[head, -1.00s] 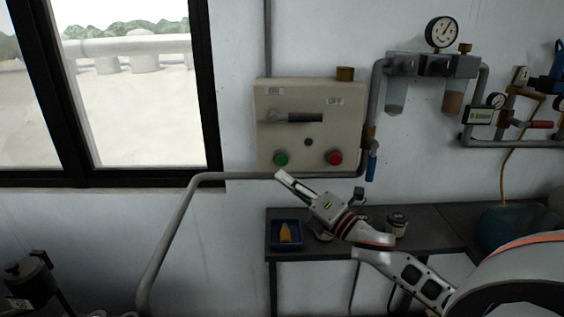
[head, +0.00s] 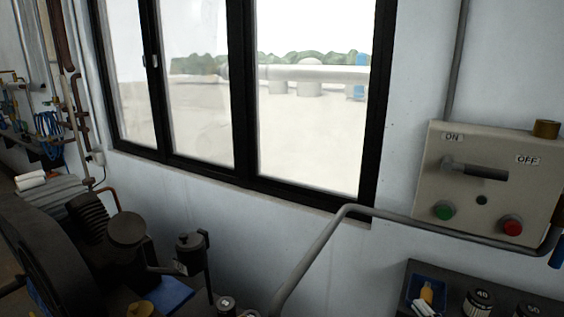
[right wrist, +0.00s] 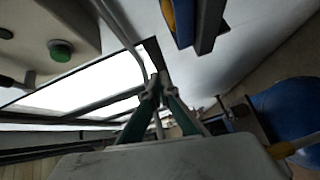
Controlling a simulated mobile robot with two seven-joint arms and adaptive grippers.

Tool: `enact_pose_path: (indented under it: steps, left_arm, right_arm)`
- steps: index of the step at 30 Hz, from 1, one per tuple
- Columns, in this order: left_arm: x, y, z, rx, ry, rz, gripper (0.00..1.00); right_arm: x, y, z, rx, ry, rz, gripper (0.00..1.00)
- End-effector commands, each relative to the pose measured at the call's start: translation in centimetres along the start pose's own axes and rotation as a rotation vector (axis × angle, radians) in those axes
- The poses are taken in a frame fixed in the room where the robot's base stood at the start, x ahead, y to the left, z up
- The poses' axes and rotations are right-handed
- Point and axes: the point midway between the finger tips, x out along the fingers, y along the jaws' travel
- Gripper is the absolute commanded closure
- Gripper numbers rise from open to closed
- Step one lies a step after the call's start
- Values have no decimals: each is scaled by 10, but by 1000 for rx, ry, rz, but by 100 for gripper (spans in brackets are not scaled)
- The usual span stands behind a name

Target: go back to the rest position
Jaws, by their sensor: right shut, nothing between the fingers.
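My right gripper (right wrist: 158,90) shows in the right wrist view, its two slim fingers meeting at the tips with nothing between them. In the head view I make out neither gripper. The pale control box (head: 487,183) is at the right of the head view, with a horizontal lever (head: 480,171), a green button (head: 445,210) and a red button (head: 513,226). In the right wrist view the green button (right wrist: 61,50) is at the upper left, apart from the fingers.
A blue tray (head: 409,297) with a yellow item stands on the dark bench, beside labelled jars (head: 479,301). Dark machinery (head: 127,238) fills the lower left, and a grey pipe (head: 312,257) runs along the wall. A blue rounded object (right wrist: 290,112) is at the right in the wrist view.

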Motion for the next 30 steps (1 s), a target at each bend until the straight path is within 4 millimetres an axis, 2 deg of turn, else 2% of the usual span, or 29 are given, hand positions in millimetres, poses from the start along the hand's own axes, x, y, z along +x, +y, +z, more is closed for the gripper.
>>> enact_pose_path:
  steps: [1, 6, 9, 12, 15, 18, 30]
  left_arm:
    - [0, 0, 0, 0, 0, 0, 60]
    - [0, 0, 0, 0, 0, 0, 60]
    - [0, 0, 0, 0, 0, 0, 60]
    - [0, 0, 0, 0, -1, 0, 60]
    - [0, 0, 0, 0, -1, 0, 60]
    - [0, 0, 0, 0, -1, 0, 60]
    - [0, 0, 0, 0, -1, 0, 60]
  right_arm:
    - [-11, -36, -8, 126, -16, -57, 100]
    - [-53, -142, -40, 553, -100, -227, 100]
    - [-82, -194, -65, 787, -168, -313, 100]
    - [-109, -234, -89, 980, -236, -377, 100]
    - [-129, -259, -107, 1117, -291, -419, 100]
    - [-140, -273, -118, 1196, -324, -442, 100]
    - [-144, -277, -122, 1225, -337, -449, 100]
